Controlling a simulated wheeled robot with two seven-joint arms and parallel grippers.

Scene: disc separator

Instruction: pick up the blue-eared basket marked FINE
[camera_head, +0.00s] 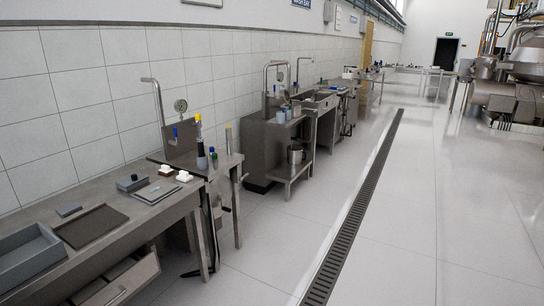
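I cannot make out a blue-eared basket or a FINE marking anywhere in the head view. Small blue and yellow items (198,130) stand on the second steel bench (228,160), too small to identify. Neither of my grippers shows in this view.
A long steel bench (165,208) at the left holds a grey tray (25,258), a brown flat tray (92,226) and small boxes. A drawer (128,285) stands open below it. A sink station (258,150) lies further along the wall. Open floor (410,230) surrounds a drain grate (358,215).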

